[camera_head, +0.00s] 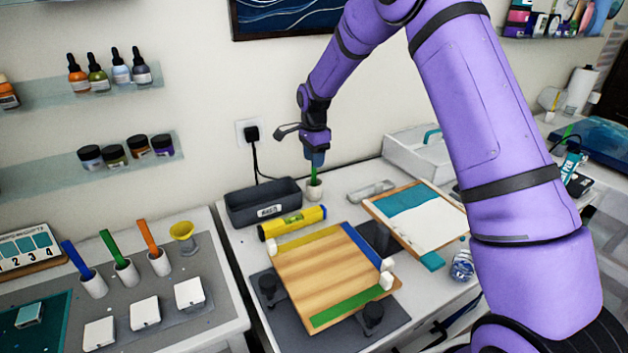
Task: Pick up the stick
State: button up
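A green stick (314,174) stands upright in a small white cup (315,191) at the back of the right table. My gripper (316,157) points down directly over this stick, and the stick's top end meets or is hidden by the fingertips. The fingers are too small to show whether they are open or shut on it. Three more sticks lean in white cups on the left table: a blue stick (76,258), another green stick (112,247) and an orange stick (148,236).
A dark bin (240,207) and a yellow level (293,222) are left of the cup. A wooden board (325,275) with coloured edge strips lies in front. A framed panel (420,218) and a white caddy (405,150) are to the right. The wall is close behind.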

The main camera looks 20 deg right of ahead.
aim_at(314, 177)
notch_tip(314, 177, down, 3)
jog(key=shift+f, duration=0.15)
grip_shut()
